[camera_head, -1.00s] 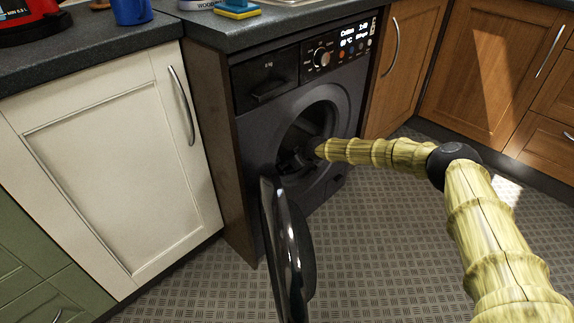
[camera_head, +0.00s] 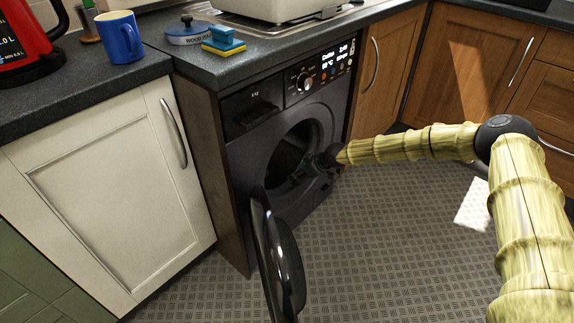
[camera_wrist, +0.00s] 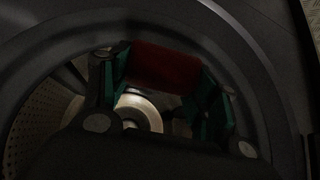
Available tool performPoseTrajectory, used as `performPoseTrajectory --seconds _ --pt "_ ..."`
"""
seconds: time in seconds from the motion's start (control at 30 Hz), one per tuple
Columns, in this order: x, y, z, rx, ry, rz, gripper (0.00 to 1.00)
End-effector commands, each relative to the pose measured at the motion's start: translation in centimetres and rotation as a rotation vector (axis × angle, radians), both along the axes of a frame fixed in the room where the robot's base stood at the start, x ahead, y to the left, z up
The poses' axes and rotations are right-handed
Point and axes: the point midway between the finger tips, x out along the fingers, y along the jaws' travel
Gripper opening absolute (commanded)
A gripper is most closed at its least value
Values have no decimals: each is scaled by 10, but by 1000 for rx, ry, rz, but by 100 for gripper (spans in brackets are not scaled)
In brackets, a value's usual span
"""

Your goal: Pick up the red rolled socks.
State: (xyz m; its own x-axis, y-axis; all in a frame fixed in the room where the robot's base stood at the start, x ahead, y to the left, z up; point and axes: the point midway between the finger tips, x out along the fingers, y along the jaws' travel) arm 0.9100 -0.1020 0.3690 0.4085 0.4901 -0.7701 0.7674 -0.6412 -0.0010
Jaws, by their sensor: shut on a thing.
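In the wrist view a dark red roll, the red rolled socks (camera_wrist: 165,68), sits between the green-padded fingers of my gripper (camera_wrist: 165,88). The fingers press on it from both sides. Behind it are the round opening and perforated drum of the dark washing machine (camera_wrist: 40,125). In the head view my gripper (camera_head: 318,168) is at the right side of the washing machine's round opening (camera_head: 290,150), at its rim. The socks cannot be made out in the head view.
The washing machine door (camera_head: 280,265) hangs open toward the front left. A white cabinet (camera_head: 105,190) stands left of the machine. The counter holds a blue mug (camera_head: 120,38), a red kettle (camera_head: 28,40) and a blue and yellow sponge (camera_head: 223,42).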

Motion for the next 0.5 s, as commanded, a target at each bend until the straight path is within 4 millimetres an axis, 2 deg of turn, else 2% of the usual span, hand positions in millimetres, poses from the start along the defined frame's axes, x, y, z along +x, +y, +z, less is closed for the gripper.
performPoseTrajectory --seconds 0.1,0.3,0.4,0.5 --pt "-15 -20 3 0 0 -1 47" --pt "-36 -45 2 0 0 -2 47" --pt "-45 -55 2 1 0 -2 47" --pt "-47 -56 6 -32 24 2 47"
